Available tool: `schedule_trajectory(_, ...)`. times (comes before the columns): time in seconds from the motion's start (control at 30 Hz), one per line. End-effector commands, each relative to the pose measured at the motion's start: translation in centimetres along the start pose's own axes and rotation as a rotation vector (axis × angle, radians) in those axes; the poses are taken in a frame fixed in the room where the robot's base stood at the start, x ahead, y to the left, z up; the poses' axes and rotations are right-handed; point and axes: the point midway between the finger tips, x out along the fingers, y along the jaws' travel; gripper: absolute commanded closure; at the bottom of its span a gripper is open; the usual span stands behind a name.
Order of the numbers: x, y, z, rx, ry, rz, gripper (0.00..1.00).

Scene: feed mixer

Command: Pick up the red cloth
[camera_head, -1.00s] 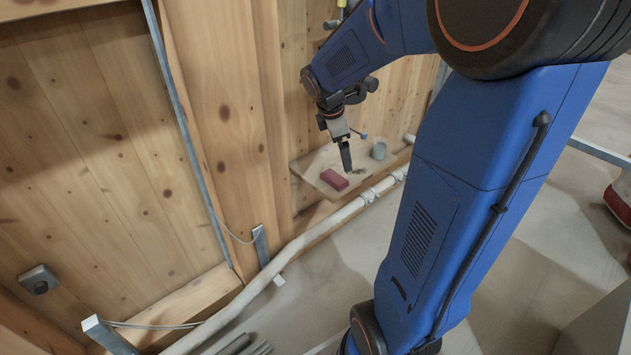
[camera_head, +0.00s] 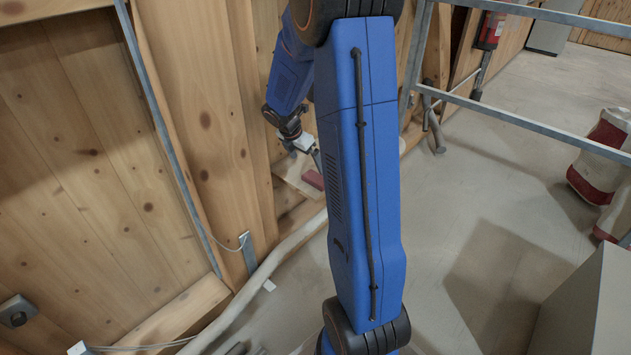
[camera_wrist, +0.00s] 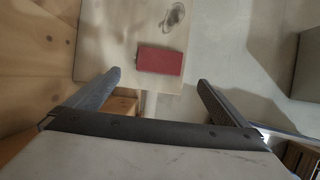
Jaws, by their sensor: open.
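The red cloth (camera_wrist: 161,60) is a folded rectangular block lying flat near the edge of a pale shelf board (camera_wrist: 105,45) in the wrist view. In the head view the red cloth (camera_head: 313,179) shows partly beside my arm, on the shelf by the wooden wall. My gripper (camera_wrist: 158,82) is open and empty, its two fingers apart, with the cloth beyond and between the fingertips in the picture. In the head view my gripper (camera_head: 317,160) is just above the shelf, partly hidden by my arm.
A dark stain or small item (camera_wrist: 174,15) lies beyond the cloth. A pale pipe (camera_head: 285,247) runs along the wooden wall below the shelf. A metal rail frame (camera_head: 520,112) and red-and-white sacks (camera_head: 598,160) stand at the right. The floor between is open.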

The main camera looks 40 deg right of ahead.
Motion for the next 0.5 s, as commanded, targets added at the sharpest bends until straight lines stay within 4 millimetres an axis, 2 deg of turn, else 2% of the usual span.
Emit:
schedule_trajectory(0.03,1.0,-0.1,-0.1,0.000,0.003,-0.004,0.00)
schedule_trajectory(0.2,3.8,-0.1,0.0,0.000,0.002,-0.002,0.00)
schedule_trajectory(0.5,5.7,0.0,-0.1,0.000,0.001,-0.001,0.00)
